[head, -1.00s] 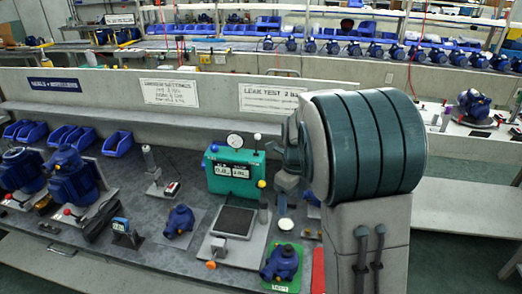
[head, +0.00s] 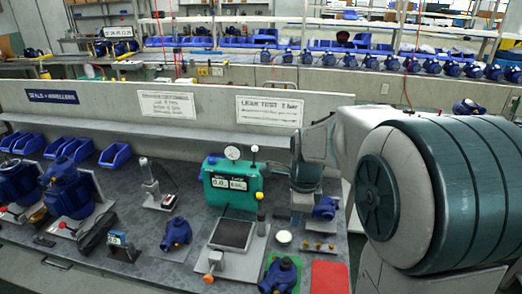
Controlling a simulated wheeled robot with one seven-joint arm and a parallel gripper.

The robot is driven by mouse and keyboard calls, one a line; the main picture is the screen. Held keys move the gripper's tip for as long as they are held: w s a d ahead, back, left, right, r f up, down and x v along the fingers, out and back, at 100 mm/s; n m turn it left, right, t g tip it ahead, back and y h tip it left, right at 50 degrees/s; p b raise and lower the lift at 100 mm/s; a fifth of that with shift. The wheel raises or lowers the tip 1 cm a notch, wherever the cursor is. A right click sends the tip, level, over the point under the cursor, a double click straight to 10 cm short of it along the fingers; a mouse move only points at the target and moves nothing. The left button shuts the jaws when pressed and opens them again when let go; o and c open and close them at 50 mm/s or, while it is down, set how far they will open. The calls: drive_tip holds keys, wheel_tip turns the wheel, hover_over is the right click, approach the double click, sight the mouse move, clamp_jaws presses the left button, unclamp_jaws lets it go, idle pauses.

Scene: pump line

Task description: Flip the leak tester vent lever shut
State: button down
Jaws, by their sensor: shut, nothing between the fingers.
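The leak tester (head: 221,196) is a green box on the bench with a round gauge on top and small displays on its front. I cannot tell for sure which of these is the vent lever. My gripper (head: 297,221) points down to the right of the tester, apart from it. It is shut and empty. Its fingertips are small and hard to make out.
A blue pump (head: 325,208) is close to the right of my gripper. A white round dish (head: 283,237), a blue pump on a green mat (head: 282,274) and a red plate (head: 329,278) are in front. A dark pad (head: 231,234) lies before the tester. A low wall stands behind.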

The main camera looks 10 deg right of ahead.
drive_tip(key=s+r+n+t, duration=0.2)
drive_tip(key=s+n, duration=1.4)
drive_tip(key=n, duration=0.4)
drive_tip(key=shift+s+r+n+h, duration=0.15)
drive_tip(key=shift+r+n+h, duration=0.15)
drive_tip(key=shift+n+h, duration=0.1)
drive_tip(key=shift+s+a, duration=0.1)
drive_tip(key=shift+a, duration=0.05)
